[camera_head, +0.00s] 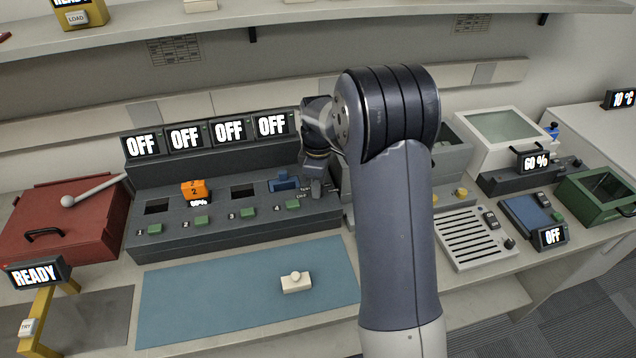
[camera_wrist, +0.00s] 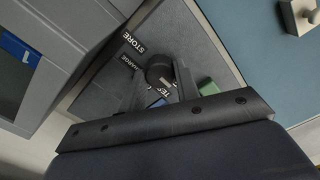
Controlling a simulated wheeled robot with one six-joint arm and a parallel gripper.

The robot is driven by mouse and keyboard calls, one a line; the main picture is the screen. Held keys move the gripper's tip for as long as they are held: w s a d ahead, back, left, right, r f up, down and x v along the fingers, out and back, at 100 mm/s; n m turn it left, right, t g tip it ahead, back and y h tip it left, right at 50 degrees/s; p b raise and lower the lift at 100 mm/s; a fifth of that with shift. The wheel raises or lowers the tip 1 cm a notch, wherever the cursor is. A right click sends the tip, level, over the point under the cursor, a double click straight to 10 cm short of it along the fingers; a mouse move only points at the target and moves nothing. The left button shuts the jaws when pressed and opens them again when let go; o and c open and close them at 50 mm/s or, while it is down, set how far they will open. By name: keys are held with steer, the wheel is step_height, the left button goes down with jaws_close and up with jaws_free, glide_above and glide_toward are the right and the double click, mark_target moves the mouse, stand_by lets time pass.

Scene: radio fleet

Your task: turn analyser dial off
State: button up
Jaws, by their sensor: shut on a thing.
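The analyser dial (camera_wrist: 157,66) is a round black knob on a dark grey panel in the wrist view. White labels around it read STORE and CHARGE, and another is partly covered by my gripper. My gripper (camera_wrist: 160,78) is shut on the dial, with one finger on each side. In the head view my gripper (camera_head: 318,190) points down at the right end of the grey analyser (camera_head: 235,228), and it hides the dial there. The four displays (camera_head: 229,131) on the analyser's back read OFF. Which label the dial points to cannot be told.
An orange battery (camera_head: 194,190) marked 2 stands in the second bay, and a blue piece (camera_head: 284,181) is in the fourth. Green buttons line the front. A blue mat (camera_head: 215,300) holds a small pale knobbed block (camera_head: 296,282). A red case (camera_head: 65,225) stands left.

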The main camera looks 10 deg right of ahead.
steer(key=o, duration=1)
steer(key=shift+c, duration=0.2)
step_height(320, 180, up, 11)
steer(key=shift+f, duration=0.15)
step_height(320, 180, down, 11)
steer(key=shift+r, duration=0.1)
stand_by(0.4)
steer(key=shift+r, duration=0.15)
